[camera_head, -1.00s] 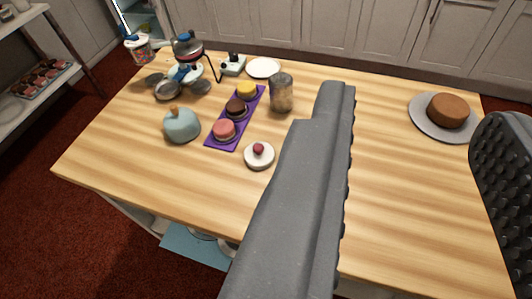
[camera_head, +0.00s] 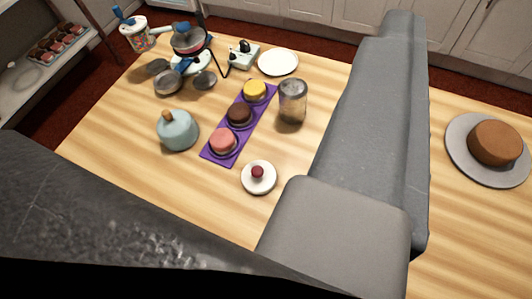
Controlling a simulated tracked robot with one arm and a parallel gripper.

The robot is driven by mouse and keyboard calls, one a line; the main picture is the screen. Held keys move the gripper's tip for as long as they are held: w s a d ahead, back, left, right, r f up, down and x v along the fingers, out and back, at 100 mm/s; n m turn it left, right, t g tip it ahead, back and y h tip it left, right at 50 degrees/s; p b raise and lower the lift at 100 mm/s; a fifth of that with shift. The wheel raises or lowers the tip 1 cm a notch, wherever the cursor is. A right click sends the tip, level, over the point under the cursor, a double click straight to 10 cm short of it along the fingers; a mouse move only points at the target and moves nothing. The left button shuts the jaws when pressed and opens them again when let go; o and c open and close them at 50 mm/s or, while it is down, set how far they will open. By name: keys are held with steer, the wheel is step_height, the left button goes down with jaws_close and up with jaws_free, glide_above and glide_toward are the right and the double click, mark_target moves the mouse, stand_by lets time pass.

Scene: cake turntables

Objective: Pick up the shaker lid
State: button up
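A clear glass jar (camera_head: 292,106) with a greyish top stands upright behind the middle of the table; it may be the shaker. I cannot tell for certain which thing is the shaker lid. A small white round piece with a dark red ball on top (camera_head: 259,178) lies nearer, in front of the purple tray. One grey finger of my gripper (camera_head: 370,130) reaches up the right of the view, right of the jar and apart from it. Bare table shows right of the visible finger, and nothing is held.
A purple tray (camera_head: 236,151) bears pink, dark and yellow cakes. A pale blue dome with a wooden knob (camera_head: 178,132) stands left. A brown cake (camera_head: 495,142) sits on a grey turntable at right.

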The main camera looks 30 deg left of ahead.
steer(key=shift+w, duration=0.1)
steer(key=o, duration=0.8)
steer(key=shift+w, duration=0.25)
steer(key=o, duration=0.4)
steer(key=w+a+f+n+g+p, duration=0.1)
steer(key=w, duration=0.1)
steer(key=w+a+f+n+g+p, duration=0.1)
steer(key=w+f+p, duration=0.1)
steer(key=w, duration=0.1)
steer(key=w+a+f+n+g+p, duration=0.1)
steer(key=w+f+n+p, duration=0.1)
steer(key=shift+w+a+f+g+y, duration=0.25)
steer(key=shift+a+g+y, duration=0.05)
steer(key=shift+a+g, duration=0.1)
steer(key=n+g+p, duration=1.2)
steer(key=n+p, duration=0.2)
glide_above(257, 171)
step_height(257, 171, down, 22)
steer(key=f, duration=0.8)
steer(key=shift+w+d+f+b, duration=0.2)
steer(key=shift+w+f+b, duration=0.05)
steer(key=shift+w+b, duration=0.1)
steer(key=shift+s+a+f+b, duration=0.1)
steer(key=shift+s+f+b, duration=0.15)
steer(key=shift+f, duration=1.1)
steer(key=shift+s+a+f+b, duration=0.1)
steer(key=shift+f+b, duration=0.1)
steer(key=shift+f, duration=1.1)
